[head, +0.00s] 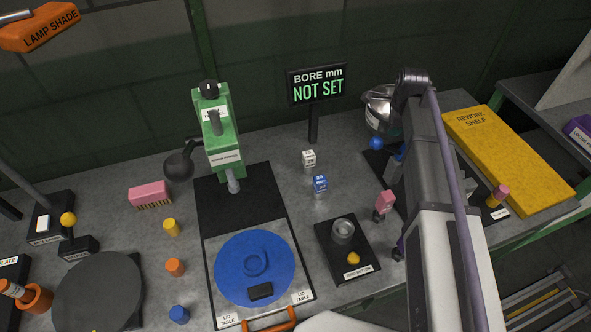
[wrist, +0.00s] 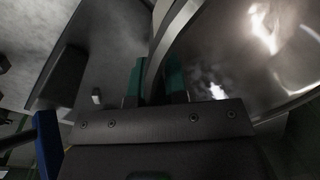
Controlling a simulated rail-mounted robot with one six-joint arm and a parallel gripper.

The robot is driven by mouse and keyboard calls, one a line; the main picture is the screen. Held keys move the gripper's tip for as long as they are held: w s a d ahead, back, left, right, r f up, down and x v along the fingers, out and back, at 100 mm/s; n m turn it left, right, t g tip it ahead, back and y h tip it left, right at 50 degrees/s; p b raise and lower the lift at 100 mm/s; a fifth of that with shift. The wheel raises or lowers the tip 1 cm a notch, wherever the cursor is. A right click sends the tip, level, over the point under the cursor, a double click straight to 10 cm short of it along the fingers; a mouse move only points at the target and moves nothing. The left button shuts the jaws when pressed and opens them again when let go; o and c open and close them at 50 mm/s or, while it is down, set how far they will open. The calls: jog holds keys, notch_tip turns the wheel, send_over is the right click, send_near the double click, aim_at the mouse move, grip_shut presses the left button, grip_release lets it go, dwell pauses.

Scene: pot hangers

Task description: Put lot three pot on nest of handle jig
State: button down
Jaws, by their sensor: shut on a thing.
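A shiny steel pot (head: 378,112) is at the back right of the bench, partly hidden by my arm; no lot marking is readable on it. Its curved metal wall fills the right of the wrist view (wrist: 245,60). My gripper (wrist: 155,85) is shut on the pot's wall, which passes between its two teal pads. In the head view my arm hides the gripper. Beneath the pot is a dark fixture with a blue ball knob (head: 376,143), largely behind my arm. I cannot tell if this is the handle jig, and no nest is clear.
A yellow rework shelf (head: 515,160) lies right of my arm. A green press (head: 218,130) and a sign reading NOT SET (head: 318,86) stand at the back. A blue disc (head: 235,275) lies on the lid table. Small coloured blocks and a dark fixture (head: 357,247) stand nearer the front.

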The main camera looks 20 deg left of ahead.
jog(key=s+a+f+b, duration=0.1)
jog(key=s+a, duration=0.2)
jog(key=a, duration=0.1)
jog(key=s+a+f+b, duration=0.1)
jog(key=s+a, duration=0.3)
jog(key=a, duration=0.1)
jog(key=s+a+f+b, duration=0.2)
jog(key=s+a, duration=0.1)
jog(key=a, duration=0.2)
jog(key=shift+s+a, duration=0.15)
jog(key=shift+r, duration=0.25)
jog(key=shift+f, duration=0.25)
jog(key=c, duration=1.1)
grip_release()
jog(key=shift+r, duration=0.1)
jog(key=shift+c, duration=0.2)
notch_tip(320, 180, up, 12)
jog(key=s+p, duration=0.1)
jog(key=p, duration=1.1)
jog(key=shift+s+r+p, duration=0.25)
jog(key=shift+s+p, duration=0.05)
jog(key=shift+s, duration=0.1)
jog(key=shift+o, duration=0.3)
jog(key=shift+f, duration=0.15)
